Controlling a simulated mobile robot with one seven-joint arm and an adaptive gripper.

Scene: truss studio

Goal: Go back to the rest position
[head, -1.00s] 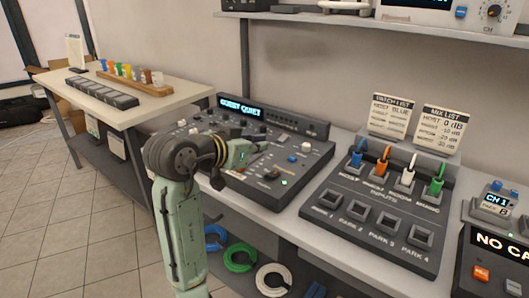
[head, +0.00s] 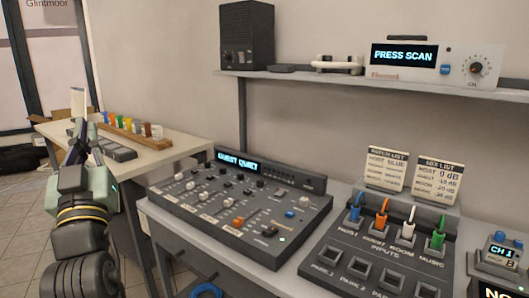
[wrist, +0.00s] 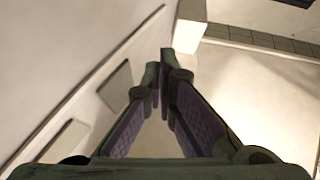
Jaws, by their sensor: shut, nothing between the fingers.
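My gripper (head: 77,140) is at the left of the head view, raised, with its fingers pointing up and away, in front of the left side table (head: 170,150). In the wrist view the two fingers (wrist: 164,65) converge at their tips with nothing between them. The mixing console (head: 285,245) on the main bench stands to the right of my arm, apart from it. Its display reads "GUEST QUIET".
An inputs panel (head: 335,251) with blue, orange, white and green plugs stands right of the console. Two list cards (head: 385,170) stand behind it. A shelf (head: 400,87) above carries a black speaker (head: 247,38) and a unit reading "PRESS SCAN" (head: 408,57).

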